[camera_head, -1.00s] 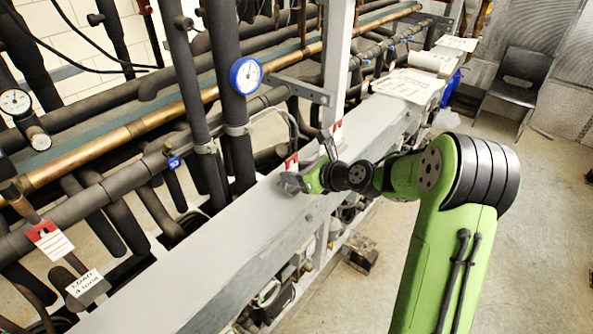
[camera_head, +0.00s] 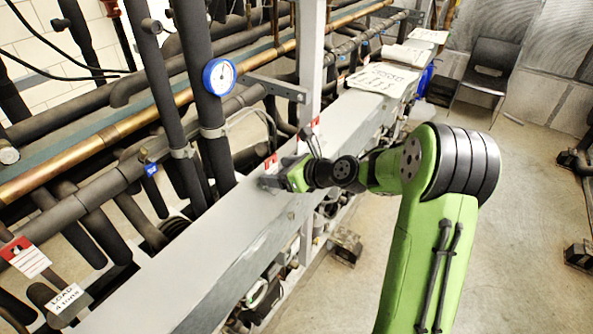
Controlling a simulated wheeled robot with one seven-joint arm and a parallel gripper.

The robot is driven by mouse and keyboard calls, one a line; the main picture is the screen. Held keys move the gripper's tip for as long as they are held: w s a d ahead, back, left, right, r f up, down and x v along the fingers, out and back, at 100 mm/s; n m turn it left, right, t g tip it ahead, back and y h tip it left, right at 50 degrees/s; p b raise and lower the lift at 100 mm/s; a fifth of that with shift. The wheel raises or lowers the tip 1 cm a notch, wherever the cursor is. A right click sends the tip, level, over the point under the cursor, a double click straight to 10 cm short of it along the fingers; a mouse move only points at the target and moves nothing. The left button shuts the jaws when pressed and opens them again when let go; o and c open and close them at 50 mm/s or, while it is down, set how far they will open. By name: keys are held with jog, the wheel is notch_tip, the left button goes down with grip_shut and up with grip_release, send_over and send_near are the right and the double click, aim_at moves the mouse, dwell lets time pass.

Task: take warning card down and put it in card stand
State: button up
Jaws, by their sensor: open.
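A red and white card (camera_head: 25,257) hangs from a pipe at the lower left. Two smaller red and white cards show near my gripper: one (camera_head: 271,163) just behind the fingers, another (camera_head: 315,123) farther along the beam. I cannot tell which of the three is the warning card. My gripper (camera_head: 270,182) is low over the top of the grey beam, by the nearer small card. It is open. The fingers are small here, and I cannot tell whether they touch the card. I cannot make out a card stand for certain.
The long grey beam (camera_head: 175,275) runs diagonally, with dark pipes and a blue gauge (camera_head: 219,76) behind it. A grey post (camera_head: 311,50) rises beyond my gripper. Papers (camera_head: 383,79) lie farther along. A "LOAD 4 tons" label (camera_head: 66,298) is at lower left. Open floor lies right.

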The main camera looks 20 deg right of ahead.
jog(key=v, duration=1.4)
jog(key=shift+s, duration=0.15)
